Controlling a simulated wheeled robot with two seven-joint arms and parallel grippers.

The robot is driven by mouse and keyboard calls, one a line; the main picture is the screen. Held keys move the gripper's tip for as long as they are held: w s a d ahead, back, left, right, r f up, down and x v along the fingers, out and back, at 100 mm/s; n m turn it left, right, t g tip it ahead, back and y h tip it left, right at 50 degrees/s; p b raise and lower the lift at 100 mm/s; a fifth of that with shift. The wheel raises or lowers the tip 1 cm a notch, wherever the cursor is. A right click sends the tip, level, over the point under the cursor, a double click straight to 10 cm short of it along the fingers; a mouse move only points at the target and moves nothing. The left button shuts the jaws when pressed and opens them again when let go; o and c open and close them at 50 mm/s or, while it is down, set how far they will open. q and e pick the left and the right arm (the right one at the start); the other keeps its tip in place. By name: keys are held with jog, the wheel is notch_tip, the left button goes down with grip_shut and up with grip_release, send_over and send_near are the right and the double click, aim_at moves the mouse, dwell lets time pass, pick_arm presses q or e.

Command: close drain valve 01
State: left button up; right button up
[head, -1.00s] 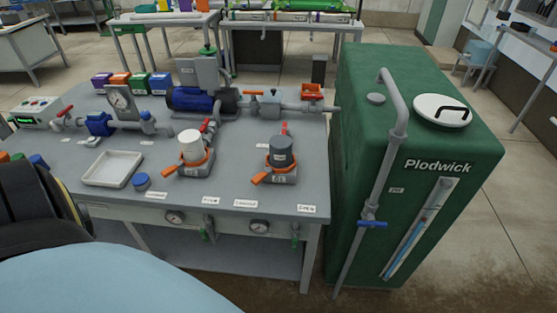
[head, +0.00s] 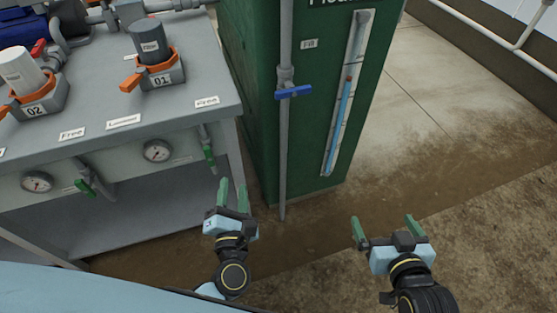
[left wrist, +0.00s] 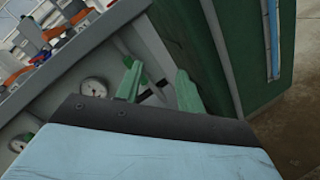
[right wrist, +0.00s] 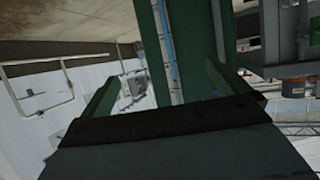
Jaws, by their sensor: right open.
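A small drain valve with a green handle (head: 209,152) hangs under the bench's front edge at the right, below the dark canister marked 01 (head: 150,42). Its handle points roughly downward. I cannot read a number on the valve itself. A second green-handled valve (head: 84,186) hangs further left, on the side of the canister marked 02 (head: 22,72). My left gripper (head: 233,192) is open and empty, in front of and below the right valve, apart from it. My right gripper (head: 384,224) is open and empty over bare floor, well to the right.
The green tank (head: 260,125) stands right of the bench, with a grey vertical pipe and blue-handled valve (head: 293,92) on its front. Two gauges (head: 158,151) sit on the bench front panel (head: 120,172). Brown floor (head: 420,170) at the right is clear.

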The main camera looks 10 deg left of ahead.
aim_at(208, 155)
pick_arm(q)
jog(key=w+a+n+y+b, duration=0.1)
jog(key=w+a+n+b, duration=0.1)
jog(key=w+a+n, duration=0.1)
jog(key=w+a+n+g+y+b, duration=0.1)
jog(key=w+a+n+b, duration=0.2)
jog(key=n, duration=0.2)
jog(key=w+a+n+g+y+b, duration=0.1)
jog(key=w+a+n+y+b, duration=0.1)
jog(key=w+a+n+b, duration=0.1)
jog(key=shift+w+a+r+n, duration=0.1)
jog(key=shift+a+r+n, duration=0.05)
jog(key=shift+a+n, duration=0.35)
jog(key=shift+w+a, duration=0.1)
jog(key=shift+w, duration=0.2)
pick_arm(e)
notch_tip(208, 155, up, 18)
jog(key=s+a+t+y, duration=0.1)
jog(key=s+t+y, duration=0.2)
jog(key=t, duration=0.7)
jog(key=shift+a+r, duration=0.15)
jog(key=shift+r, duration=0.1)
pick_arm(q)
grip_shut()
